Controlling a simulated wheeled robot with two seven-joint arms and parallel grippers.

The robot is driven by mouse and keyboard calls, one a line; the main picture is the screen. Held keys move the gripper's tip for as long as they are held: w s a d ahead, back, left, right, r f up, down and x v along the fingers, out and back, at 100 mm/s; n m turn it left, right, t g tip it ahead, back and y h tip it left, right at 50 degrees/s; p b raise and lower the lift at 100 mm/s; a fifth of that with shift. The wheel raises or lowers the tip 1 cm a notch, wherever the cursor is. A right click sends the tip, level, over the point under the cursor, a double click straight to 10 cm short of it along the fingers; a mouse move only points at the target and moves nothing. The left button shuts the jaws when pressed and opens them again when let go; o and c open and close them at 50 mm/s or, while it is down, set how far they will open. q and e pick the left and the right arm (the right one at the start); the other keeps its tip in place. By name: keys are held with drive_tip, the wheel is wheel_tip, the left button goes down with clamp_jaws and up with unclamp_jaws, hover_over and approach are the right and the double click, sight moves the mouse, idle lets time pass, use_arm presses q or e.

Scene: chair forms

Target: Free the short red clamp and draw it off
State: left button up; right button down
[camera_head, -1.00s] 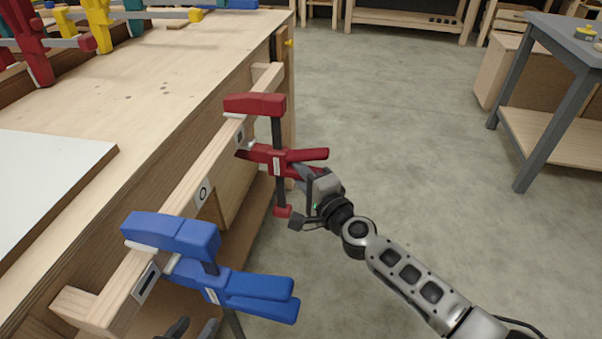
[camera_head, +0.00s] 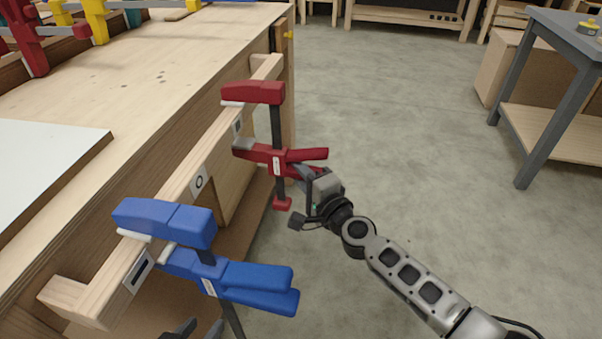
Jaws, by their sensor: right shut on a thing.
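The short red clamp (camera_head: 264,93) stands upright at the far part of the wooden rail (camera_head: 187,172). Its upper jaw is over the rail. Its lower jaw is lower down, with its grey pad in view and a gap between the jaws. Whether the upper pad touches the rail, I cannot tell. My right gripper (camera_head: 304,200) is at the clamp's handle side, shut on its levers; its fingers are partly hidden.
The blue clamp grips the near end of the rail, its levers sticking out right. The rail runs along the workbench (camera_head: 150,85), which carries a white panel (camera_head: 45,160) and more clamps at the back. Open floor lies right of the red clamp; a grey table (camera_head: 560,50) stands farther right.

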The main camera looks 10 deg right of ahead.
drive_tip(key=shift+f+b, duration=0.45)
drive_tip(key=shift+f, duration=0.2)
use_arm(q)
drive_tip(key=shift+w+d+f, duration=0.1)
drive_tip(key=shift+d+f, duration=0.2)
drive_tip(key=shift+f, duration=0.55)
use_arm(e)
drive_tip(key=shift+f, duration=0.15)
use_arm(q)
drive_tip(key=shift+w+d+f+h+b, duration=0.2)
drive_tip(key=shift+f+h+b, duration=0.15)
drive_tip(key=shift+b, duration=0.75)
use_arm(e)
drive_tip(key=shift+s+a+f, duration=0.15)
drive_tip(key=shift+f, duration=0.7)
use_arm(q)
drive_tip(key=shift+r, duration=0.1)
use_arm(e)
drive_tip(key=shift+r, duration=0.15)
use_arm(q)
drive_tip(key=shift+g+p, duration=0.3)
drive_tip(key=shift+p, duration=0.15)
use_arm(e)
drive_tip(key=shift+r, duration=0.25)
